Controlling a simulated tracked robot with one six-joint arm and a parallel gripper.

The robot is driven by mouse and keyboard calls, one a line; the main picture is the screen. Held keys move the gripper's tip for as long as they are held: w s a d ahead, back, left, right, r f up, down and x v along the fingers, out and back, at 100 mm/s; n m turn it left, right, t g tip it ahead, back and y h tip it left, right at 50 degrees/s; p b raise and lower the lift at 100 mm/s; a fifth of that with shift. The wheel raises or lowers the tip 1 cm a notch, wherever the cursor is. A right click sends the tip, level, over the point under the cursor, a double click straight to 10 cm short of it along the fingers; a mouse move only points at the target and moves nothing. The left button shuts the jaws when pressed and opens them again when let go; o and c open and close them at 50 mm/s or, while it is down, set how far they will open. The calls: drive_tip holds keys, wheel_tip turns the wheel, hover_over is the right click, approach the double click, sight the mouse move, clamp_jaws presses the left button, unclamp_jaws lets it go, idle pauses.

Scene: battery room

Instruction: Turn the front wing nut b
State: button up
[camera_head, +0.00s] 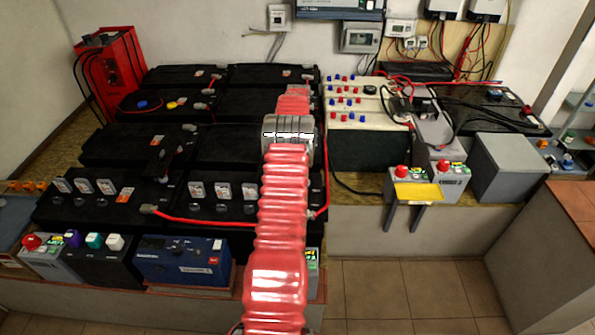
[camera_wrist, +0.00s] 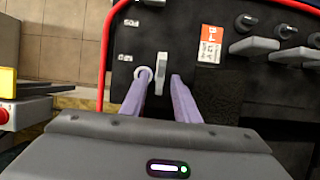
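In the wrist view my gripper (camera_wrist: 161,78) has two purple fingers spread apart on a black battery top (camera_wrist: 240,110). A narrow pale upright piece, likely a wing nut (camera_wrist: 161,62), stands between the fingertips with a gap on both sides. A pale ring shows at the left fingertip. More grey wing nuts (camera_wrist: 254,45) stand to the upper right. In the head view several grey wing nuts (camera_head: 222,190) stand in a row on the front batteries. My red-sleeved arm hides my gripper and the spot under it there. I cannot tell which nut is named b.
A red cable (camera_wrist: 108,45) curves beside the fingers and runs along the battery front in the head view (camera_head: 215,222). A yellow plate (camera_head: 418,193) and grey boxes with red buttons (camera_head: 450,182) stand to the right. Tiled floor (camera_head: 400,290) lies clear in front.

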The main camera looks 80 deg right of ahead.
drive_tip(key=v, duration=0.6)
drive_tip(key=shift+r, duration=0.25)
drive_tip(key=shift+d, duration=0.1)
idle(0.6)
